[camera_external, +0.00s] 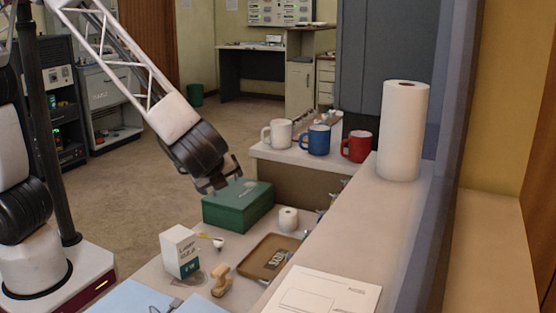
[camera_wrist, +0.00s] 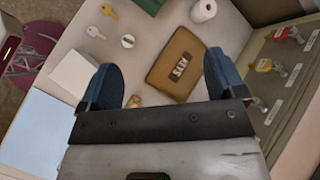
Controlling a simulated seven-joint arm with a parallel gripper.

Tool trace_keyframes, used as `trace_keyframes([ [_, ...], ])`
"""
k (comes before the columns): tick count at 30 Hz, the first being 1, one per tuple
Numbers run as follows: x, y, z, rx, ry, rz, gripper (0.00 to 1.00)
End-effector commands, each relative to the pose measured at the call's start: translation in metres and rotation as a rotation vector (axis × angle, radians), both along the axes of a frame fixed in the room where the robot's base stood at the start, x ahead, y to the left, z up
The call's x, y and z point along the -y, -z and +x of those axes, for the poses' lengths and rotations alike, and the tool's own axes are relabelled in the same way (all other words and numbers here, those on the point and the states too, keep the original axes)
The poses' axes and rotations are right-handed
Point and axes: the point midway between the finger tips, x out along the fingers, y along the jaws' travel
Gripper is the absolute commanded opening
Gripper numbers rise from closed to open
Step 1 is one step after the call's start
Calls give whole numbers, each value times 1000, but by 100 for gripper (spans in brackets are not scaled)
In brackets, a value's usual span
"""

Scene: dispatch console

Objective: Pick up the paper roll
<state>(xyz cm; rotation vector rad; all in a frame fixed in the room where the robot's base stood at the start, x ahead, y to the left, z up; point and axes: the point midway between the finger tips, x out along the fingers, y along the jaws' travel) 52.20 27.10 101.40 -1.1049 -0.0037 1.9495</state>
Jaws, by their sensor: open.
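A small white paper roll (camera_external: 288,219) stands on the desk beside the green box, behind the brown tray. It also shows at the top of the wrist view (camera_wrist: 203,10). A much taller white paper roll (camera_external: 402,130) stands upright on the raised ledge at the right; I do not see it in the wrist view. My gripper (camera_external: 222,180) is open and empty, in the air around the green box in the outside view. In the wrist view its two blue fingers (camera_wrist: 162,62) are wide apart, with the small roll beyond them.
A green box (camera_external: 238,207), a brown tray (camera_external: 256,268) with a dark labelled item, a white carton (camera_external: 181,251) and a wooden stamp (camera_external: 221,281) are on the desk. White, blue (camera_external: 319,140) and red mugs stand on the shelf behind. Keys hang on a side panel (camera_wrist: 285,75).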

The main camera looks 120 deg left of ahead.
Motion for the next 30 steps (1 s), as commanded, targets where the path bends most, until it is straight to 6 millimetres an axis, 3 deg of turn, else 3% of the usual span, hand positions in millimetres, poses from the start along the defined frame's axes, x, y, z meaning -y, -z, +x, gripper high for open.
trace_keyframes([
  [21, -145, 133, 66, -436, 312, 185, 89],
  [30, -179, 176, 77, -547, 406, 221, 89],
])
